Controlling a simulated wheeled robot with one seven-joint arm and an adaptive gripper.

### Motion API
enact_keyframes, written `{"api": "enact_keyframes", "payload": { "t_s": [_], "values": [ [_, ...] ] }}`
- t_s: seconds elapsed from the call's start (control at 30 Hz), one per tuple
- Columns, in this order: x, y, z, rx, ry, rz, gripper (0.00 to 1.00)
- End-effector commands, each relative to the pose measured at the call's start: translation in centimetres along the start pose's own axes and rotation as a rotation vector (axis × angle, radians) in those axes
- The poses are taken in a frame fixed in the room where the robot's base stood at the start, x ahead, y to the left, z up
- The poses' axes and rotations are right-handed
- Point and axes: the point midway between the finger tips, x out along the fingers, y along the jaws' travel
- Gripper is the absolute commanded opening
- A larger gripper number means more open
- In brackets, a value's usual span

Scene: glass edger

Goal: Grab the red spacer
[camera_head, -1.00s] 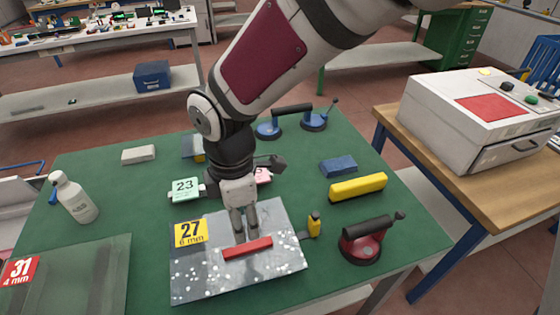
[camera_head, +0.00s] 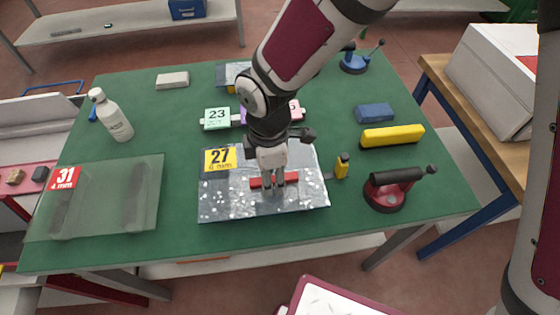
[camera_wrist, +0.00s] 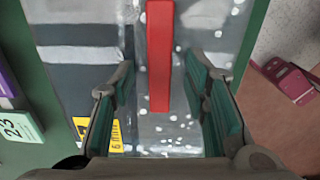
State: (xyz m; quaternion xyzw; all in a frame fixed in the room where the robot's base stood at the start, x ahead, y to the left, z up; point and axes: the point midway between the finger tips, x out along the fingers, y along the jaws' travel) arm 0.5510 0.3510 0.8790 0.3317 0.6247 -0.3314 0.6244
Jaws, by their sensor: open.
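The red spacer (camera_head: 262,182) is a thin red bar lying on the grey speckled glass sheet with the yellow 27 label (camera_head: 240,205). My gripper (camera_head: 273,186) points down over the spacer and hides part of its middle in the head view. In the wrist view, the spacer (camera_wrist: 160,60) runs lengthwise between the two open fingers (camera_wrist: 165,105), with a gap on each side. I cannot tell the exact height of the fingertips above the sheet.
A yellow bottle (camera_head: 342,166) and a red suction lifter (camera_head: 390,188) stand right of the sheet. A yellow bar (camera_head: 392,136) and blue block (camera_head: 374,112) lie behind them. A glass pane labelled 31 (camera_head: 110,200) lies left, near a white bottle (camera_head: 112,118).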

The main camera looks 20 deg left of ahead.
Motion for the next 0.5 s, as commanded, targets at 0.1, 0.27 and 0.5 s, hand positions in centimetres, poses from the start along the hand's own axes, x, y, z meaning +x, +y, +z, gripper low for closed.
{"api": "enact_keyframes", "payload": {
  "t_s": [0.1,0.27,0.5],
  "values": [
    [-0.03,0.0,0.0,0.0,0.0,0.0,0.24],
    [-0.04,0.0,0.0,0.0,0.0,0.0,0.0],
    [-0.05,0.0,0.0,0.0,0.0,0.0,0.0]
  ]
}}
